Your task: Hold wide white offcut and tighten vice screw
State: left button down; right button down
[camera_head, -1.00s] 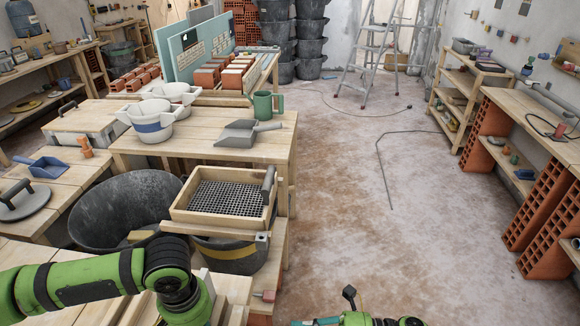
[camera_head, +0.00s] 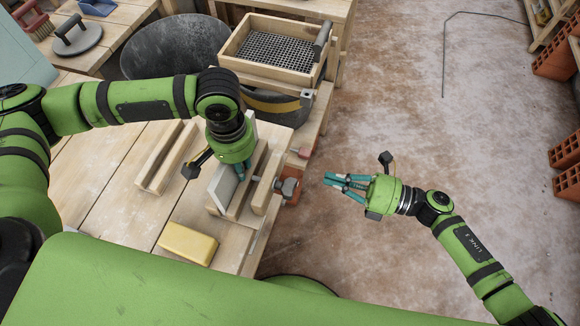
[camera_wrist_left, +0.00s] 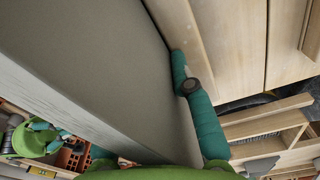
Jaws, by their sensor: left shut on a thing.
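The wide white offcut (camera_head: 222,187) stands on edge in the wooden vice (camera_head: 268,182) at the bench's right edge. My left gripper (camera_head: 240,172) points down at the offcut's top and is shut on it. In the left wrist view the offcut (camera_wrist_left: 95,60) fills much of the picture, with a teal finger (camera_wrist_left: 195,100) along its side. The vice screw (camera_head: 287,187) sticks out to the right of the outer jaw. My right gripper (camera_head: 328,181) is open and empty, apart from the screw, with its fingers pointing left towards it.
A yellow block (camera_head: 188,243) lies on the bench in front of the vice, and a grooved wooden piece (camera_head: 165,157) lies to its left. A sieve (camera_head: 275,48) and a black tub (camera_head: 175,50) are behind.

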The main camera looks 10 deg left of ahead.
pick_arm(q)
jog(key=shift+s, duration=0.1)
jog(key=c, duration=1)
grip_release()
jog(key=shift+r, duration=0.55)
notch_tip(320, 180, up, 11)
